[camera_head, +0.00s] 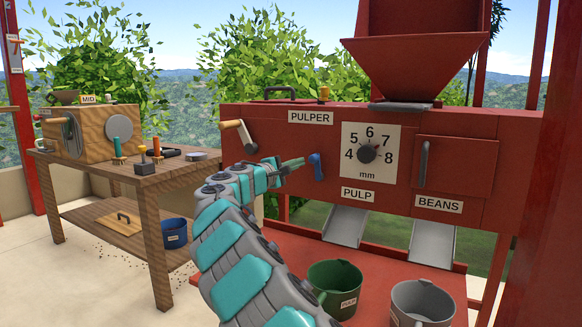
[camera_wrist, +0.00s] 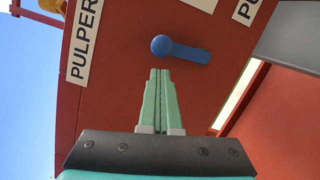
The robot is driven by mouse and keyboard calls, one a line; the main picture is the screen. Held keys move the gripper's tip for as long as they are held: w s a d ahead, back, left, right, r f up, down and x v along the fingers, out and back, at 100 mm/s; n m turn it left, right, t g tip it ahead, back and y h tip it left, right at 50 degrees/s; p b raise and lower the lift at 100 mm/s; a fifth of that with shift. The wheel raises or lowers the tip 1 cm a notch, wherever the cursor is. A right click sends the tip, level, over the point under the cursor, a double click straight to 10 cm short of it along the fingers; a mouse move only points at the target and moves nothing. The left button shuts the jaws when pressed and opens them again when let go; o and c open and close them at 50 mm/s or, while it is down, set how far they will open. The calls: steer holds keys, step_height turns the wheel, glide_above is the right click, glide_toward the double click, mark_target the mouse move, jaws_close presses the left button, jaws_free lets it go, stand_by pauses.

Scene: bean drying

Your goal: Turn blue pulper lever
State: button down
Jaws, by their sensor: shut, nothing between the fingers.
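The blue pulper lever (camera_head: 317,166) is on the front of the red pulper (camera_head: 460,152), below and right of the PULPER label. In the wrist view the blue lever (camera_wrist: 184,50) has a round knob end at left and an arm reaching right. My gripper (camera_head: 298,163) is just left of the lever in the head view. In the wrist view my gripper (camera_wrist: 158,72) has its green fingers pressed together, empty, with their tips just below the lever's round end. Whether the tips touch it I cannot tell.
A crank with a wooden handle (camera_head: 238,130) sticks out left of the lever. A dial (camera_head: 367,154) and a door handle (camera_head: 424,162) are to the right. A green bucket (camera_head: 335,270) and a grey bucket (camera_head: 422,293) stand below. A wooden workbench (camera_head: 148,183) is at left.

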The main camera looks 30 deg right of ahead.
steer(key=shift+s+d+r, duration=0.1)
steer(key=shift+s+d, duration=0.1)
steer(key=shift+s, duration=0.1)
steer(key=shift+s, duration=0.1)
steer(key=shift+s+d+r+m+b, duration=0.4)
steer(key=shift+s+m+b, duration=0.15)
steer(key=shift+m+b, duration=0.25)
steer(key=v, duration=0.8)
